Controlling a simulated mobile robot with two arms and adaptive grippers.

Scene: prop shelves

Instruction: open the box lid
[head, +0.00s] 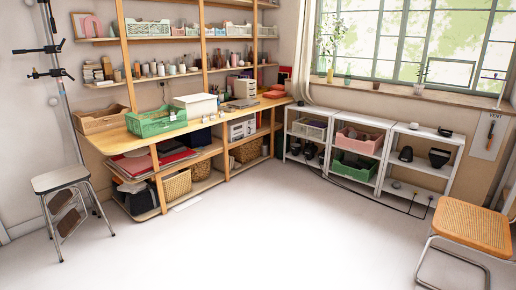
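A white box (197,109) stands on the wooden bench against the left wall. Its top looks flat and closed, so it seems to have its lid on, but it is too small to make out the lid's edge clearly. It sits behind and to the right of a green crate (157,121). Neither of my grippers shows in the head view.
The wooden bench (125,139) also holds a tan wooden tray (101,119). White low shelves (398,185) stand under the window. A step stool (62,181) is at left and a cane-seat chair (474,225) at right. The pale floor (240,235) between is clear.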

